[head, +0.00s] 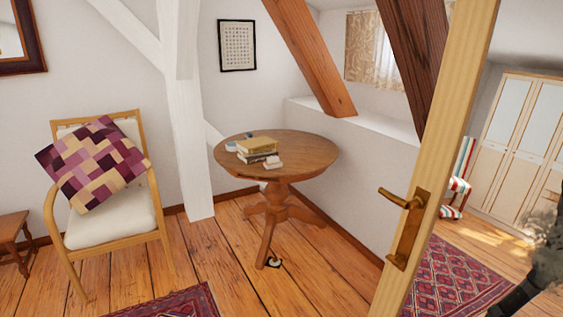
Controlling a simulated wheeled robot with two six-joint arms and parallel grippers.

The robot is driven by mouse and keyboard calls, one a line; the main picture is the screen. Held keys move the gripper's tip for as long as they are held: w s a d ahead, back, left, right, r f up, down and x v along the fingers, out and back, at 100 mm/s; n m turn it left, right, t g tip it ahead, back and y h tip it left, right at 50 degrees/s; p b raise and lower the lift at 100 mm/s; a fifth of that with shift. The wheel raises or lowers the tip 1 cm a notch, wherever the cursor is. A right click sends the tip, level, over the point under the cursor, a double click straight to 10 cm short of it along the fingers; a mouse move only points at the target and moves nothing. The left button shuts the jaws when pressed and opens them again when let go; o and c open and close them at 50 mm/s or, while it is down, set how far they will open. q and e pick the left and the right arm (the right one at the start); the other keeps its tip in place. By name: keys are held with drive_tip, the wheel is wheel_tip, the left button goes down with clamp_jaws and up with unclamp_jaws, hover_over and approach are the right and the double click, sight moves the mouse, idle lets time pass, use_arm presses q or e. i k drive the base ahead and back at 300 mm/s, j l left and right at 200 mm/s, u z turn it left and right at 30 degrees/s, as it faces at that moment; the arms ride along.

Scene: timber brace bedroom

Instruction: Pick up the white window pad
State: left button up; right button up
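I cannot clearly make out a white window pad. A white ledge (372,122) runs below the curtained window, and I cannot tell whether a pad lies on it. A small whitish item (273,162) lies beside the books on the round table, too small to identify. A small white and dark thing (274,262) is on the floor by the table's foot. Neither gripper shows clearly. A dark, mottled shape at the lower right edge may be part of my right arm.
A round wooden table (310,153) holds stacked books (257,147). A chair (140,217) with a patchwork cushion (97,164) stands left. An open door (437,160) with a brass handle (408,225) stands right of the table. Slanted beams cross before the window. Plank floor is partly clear.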

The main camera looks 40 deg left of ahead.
sight(273, 162)
drive_tip(key=u, duration=1.2)
